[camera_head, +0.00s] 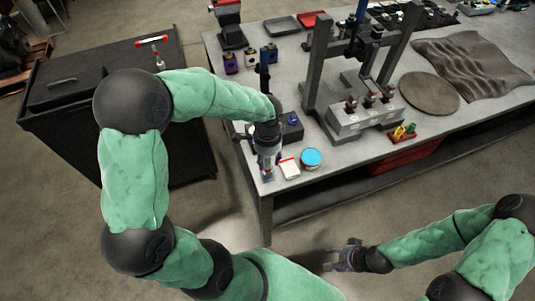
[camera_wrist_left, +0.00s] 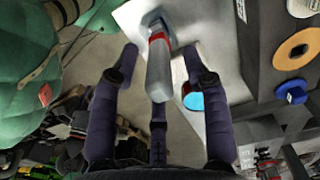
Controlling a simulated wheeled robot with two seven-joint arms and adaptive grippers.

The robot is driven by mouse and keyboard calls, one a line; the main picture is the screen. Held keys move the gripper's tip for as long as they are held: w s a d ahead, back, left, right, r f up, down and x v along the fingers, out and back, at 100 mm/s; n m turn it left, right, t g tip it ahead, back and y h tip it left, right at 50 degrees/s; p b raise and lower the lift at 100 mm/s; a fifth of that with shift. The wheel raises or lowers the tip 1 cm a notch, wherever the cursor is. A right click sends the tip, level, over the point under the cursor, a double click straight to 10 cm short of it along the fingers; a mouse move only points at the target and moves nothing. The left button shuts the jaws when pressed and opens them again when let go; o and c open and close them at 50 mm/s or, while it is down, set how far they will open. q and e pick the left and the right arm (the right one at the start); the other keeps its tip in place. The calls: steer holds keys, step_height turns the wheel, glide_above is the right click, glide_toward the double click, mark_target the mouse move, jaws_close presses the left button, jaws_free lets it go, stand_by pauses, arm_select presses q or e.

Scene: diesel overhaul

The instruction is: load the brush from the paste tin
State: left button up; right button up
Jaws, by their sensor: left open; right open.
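The paste tin (camera_head: 311,158), with a blue top, stands near the table's front left corner. Its blue top also shows in the left wrist view (camera_wrist_left: 194,101), partly hidden by a finger. My left gripper (camera_head: 267,168) points down just left of the tin. In the left wrist view it is open (camera_wrist_left: 160,52). A grey rounded piece with a red band (camera_wrist_left: 158,70) shows between its fingers; it may be the brush, but I cannot tell whether they touch. My right gripper (camera_head: 336,257) is open and empty, low in front of the table.
A small white, red-edged block (camera_head: 289,169) sits between left gripper and tin. A grey press frame (camera_head: 335,70) holding an engine part (camera_head: 362,113) stands behind. A black cabinet (camera_head: 65,105) stands left of the table.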

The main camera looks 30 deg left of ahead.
arm_select(q)
jaws_close()
jaws_free()
steer(key=shift+r, duration=0.1)
step_height(320, 180, up, 11)
steer(key=shift+f+p, duration=0.2)
steer(key=shift+p, duration=0.75)
